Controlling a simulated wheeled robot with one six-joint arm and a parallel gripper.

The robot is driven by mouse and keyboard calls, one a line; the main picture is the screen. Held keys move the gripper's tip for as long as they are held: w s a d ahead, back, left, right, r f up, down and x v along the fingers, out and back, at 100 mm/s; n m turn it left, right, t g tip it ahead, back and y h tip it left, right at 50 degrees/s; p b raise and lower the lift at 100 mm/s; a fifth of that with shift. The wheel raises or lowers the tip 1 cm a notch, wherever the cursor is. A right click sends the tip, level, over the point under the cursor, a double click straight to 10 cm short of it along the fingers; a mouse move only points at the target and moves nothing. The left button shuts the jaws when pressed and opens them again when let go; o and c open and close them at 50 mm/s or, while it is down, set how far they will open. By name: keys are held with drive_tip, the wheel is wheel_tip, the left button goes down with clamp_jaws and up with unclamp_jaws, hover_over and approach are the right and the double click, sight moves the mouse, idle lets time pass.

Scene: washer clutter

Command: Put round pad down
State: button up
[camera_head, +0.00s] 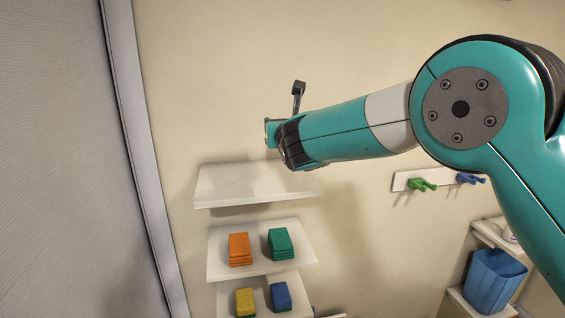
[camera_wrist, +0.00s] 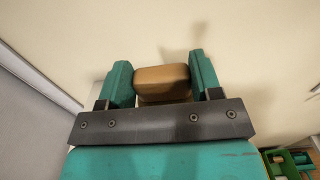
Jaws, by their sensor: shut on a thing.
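In the wrist view, my gripper (camera_wrist: 161,82) is shut on a tan-brown pad (camera_wrist: 162,84) with rounded corners, held between its two teal fingers. Only one side of the pad shows, so I cannot tell its full outline. In the head view, my gripper (camera_head: 270,132) is above the empty top shelf (camera_head: 255,184), near the wall. The pad cannot be made out clearly in that view.
A middle shelf (camera_head: 223,268) holds an orange stack (camera_head: 239,249) and a green stack (camera_head: 280,244). Below are a yellow sponge (camera_head: 245,301) and a blue sponge (camera_head: 281,296). A rail with green and blue hooks (camera_head: 421,184) and a blue bin (camera_head: 493,280) are at right.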

wheel_tip(320, 180, down, 9)
drive_tip(key=p, duration=0.3)
drive_tip(key=shift+d+f, duration=0.1)
drive_tip(key=shift+f, duration=0.25)
drive_tip(key=shift+f, duration=0.15)
drive_tip(key=o, duration=1.4)
drive_tip(key=shift+c, duration=0.2)
